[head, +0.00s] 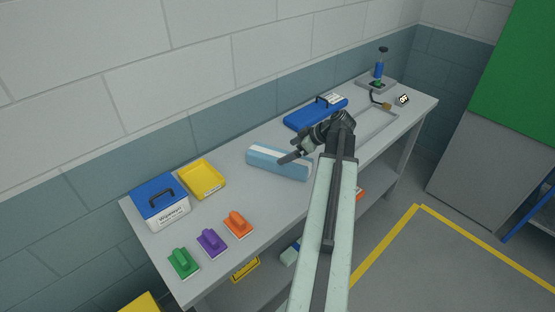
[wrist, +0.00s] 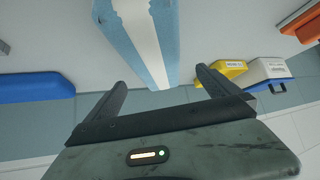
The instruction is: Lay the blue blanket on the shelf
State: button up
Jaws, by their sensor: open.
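A light-blue folded bundle with a white stripe, which looks like the blue blanket (head: 264,162), lies on the grey bench top near its middle. My gripper (head: 289,156) is open and empty, over the right part of the bundle in the head view. In the wrist view, the blanket (wrist: 146,30) runs down toward the gap between the two fingers of my gripper (wrist: 162,80). I cannot tell the exact height between them. A grey lower shelf (head: 376,180) shows under the bench, partly hidden by my arm.
Behind the blanket lies a dark-blue case (head: 303,117). To its left are a yellow tray (head: 205,177), a blue-lidded box (head: 160,190) and green, purple and orange (head: 237,222) handled blocks. A grey tray (head: 378,130) lies right. A pale item (head: 290,256) sits on the lower shelf.

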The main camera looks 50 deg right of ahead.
aim_at(280, 155)
jog(key=shift+b+x, duration=0.75)
jog(key=shift+x, duration=0.45)
jog(key=shift+d+f, duration=0.1)
jog(key=shift+d, duration=0.1)
jog(key=b+x, duration=0.3)
jog(key=x, duration=0.1)
jog(key=shift+w+f, duration=0.1)
jog(key=shift+f, duration=0.3)
jog(key=shift+w+b, duration=0.15)
jog(key=shift+b, duration=0.15)
jog(key=shift+r, duration=0.15)
jog(key=c, duration=1.9)
jog(key=shift+r+p, duration=0.15)
jog(key=shift+p, duration=0.2)
jog(key=shift+c, duration=0.2)
